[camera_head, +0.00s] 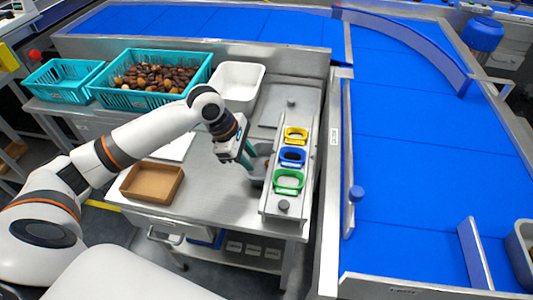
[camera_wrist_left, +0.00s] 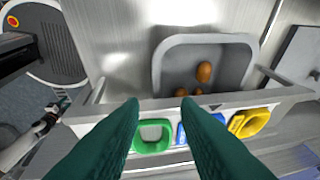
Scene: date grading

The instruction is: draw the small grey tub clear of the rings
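The small grey tub (camera_wrist_left: 222,58) stands on the steel table beside the ring rack, with a few brown dates in it. In the head view the tub (camera_head: 257,177) is partly hidden by my left gripper. The steel rack (camera_head: 271,207) carries a yellow ring (camera_head: 296,134), a blue ring (camera_head: 292,156) and a green ring (camera_head: 289,180) in a row. My left gripper (camera_wrist_left: 160,103) is open, its teal fingers apart with nothing visible between them. In the head view it (camera_head: 250,165) points down at the tub. My right gripper is not in view.
A brown tray (camera_head: 153,183) lies at the table's front left. A white bin (camera_head: 238,82) and teal crates, one with many dates (camera_head: 156,77), stand behind. A blue conveyor (camera_head: 420,200) runs along the right. Bare table lies between the brown tray and the tub.

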